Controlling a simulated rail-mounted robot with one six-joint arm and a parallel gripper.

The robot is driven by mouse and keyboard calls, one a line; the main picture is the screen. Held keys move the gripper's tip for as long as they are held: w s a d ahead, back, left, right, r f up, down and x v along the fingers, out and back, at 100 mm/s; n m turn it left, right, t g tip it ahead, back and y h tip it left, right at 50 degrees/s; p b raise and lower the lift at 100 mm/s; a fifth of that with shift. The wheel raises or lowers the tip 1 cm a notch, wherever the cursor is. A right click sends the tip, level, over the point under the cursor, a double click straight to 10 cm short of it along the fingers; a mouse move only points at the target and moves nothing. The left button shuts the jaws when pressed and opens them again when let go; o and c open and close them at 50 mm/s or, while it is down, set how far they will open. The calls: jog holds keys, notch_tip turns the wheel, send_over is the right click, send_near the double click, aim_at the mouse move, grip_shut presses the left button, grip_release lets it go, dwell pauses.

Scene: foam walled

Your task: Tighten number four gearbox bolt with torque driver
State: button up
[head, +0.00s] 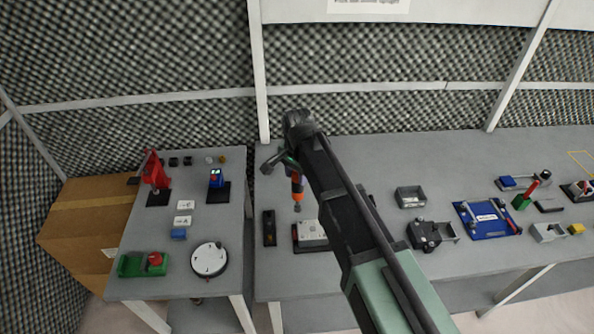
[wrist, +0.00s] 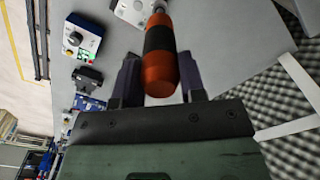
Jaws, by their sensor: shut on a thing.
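The torque driver (head: 297,187) has an orange and black handle and hangs roughly upright with its tip down. My gripper (head: 288,163) is shut on its handle. In the wrist view the driver (wrist: 160,52) sits between the two dark fingers of my gripper (wrist: 158,78). The gearbox (head: 312,232) is a light grey block on a dark base on the table, just below and right of the driver tip. Its light top shows in part in the wrist view (wrist: 133,12), behind the driver tip. The tip appears above the gearbox; I cannot tell bolt numbers.
A dark narrow holder (head: 269,228) stands left of the gearbox. A grey open box (head: 410,196) and a dark clamp-like fixture (head: 425,235) lie to the right. A blue tray (head: 487,219) is farther right. The left table holds a white round dial (head: 209,259).

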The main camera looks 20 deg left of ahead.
aim_at(301, 190)
jog(key=shift+w+d, duration=0.25)
jog(key=shift+d, duration=0.4)
notch_tip(301, 190, down, 6)
jog(key=b, duration=0.5)
jog(key=shift+a+r+b, duration=0.1)
jog(key=shift+r+b, duration=0.05)
jog(key=shift+b, duration=0.25)
jog(key=shift+f+b, duration=0.85)
jog(key=shift+f, duration=0.05)
dwell(2.7)
jog(key=shift+r, duration=0.1)
notch_tip(301, 190, up, 5)
jog(key=p, duration=0.5)
dwell(0.4)
